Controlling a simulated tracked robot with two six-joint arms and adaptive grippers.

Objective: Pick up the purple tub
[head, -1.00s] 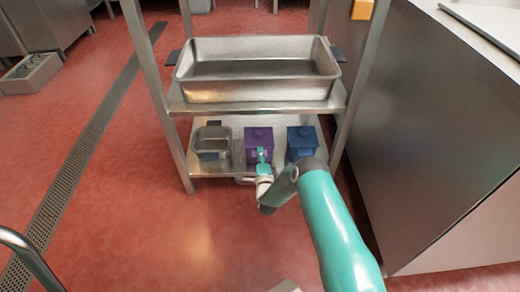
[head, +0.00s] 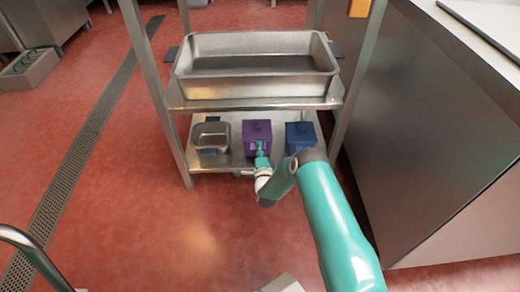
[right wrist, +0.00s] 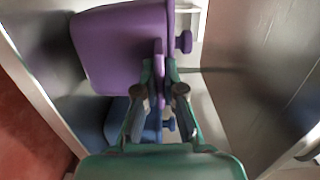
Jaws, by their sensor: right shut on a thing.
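The purple tub (head: 257,130) is on the lower shelf of the steel rack, between a steel pan and a blue tub. It has a lid with a small knob. My right gripper (head: 261,150) reaches in at its front. In the right wrist view the purple tub (right wrist: 118,45) lies close, and the gripper (right wrist: 160,88) is shut on a thin purple tab on its side. I cannot tell whether the tub's base is clear of the shelf. My left gripper is out of view.
The blue tub (head: 300,136) stands close on the right, and the small steel pan (head: 211,137) on the left. The upper shelf (head: 255,103) with a large steel tray (head: 255,88) is above. Rack posts flank the opening. The floor in front is mostly clear.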

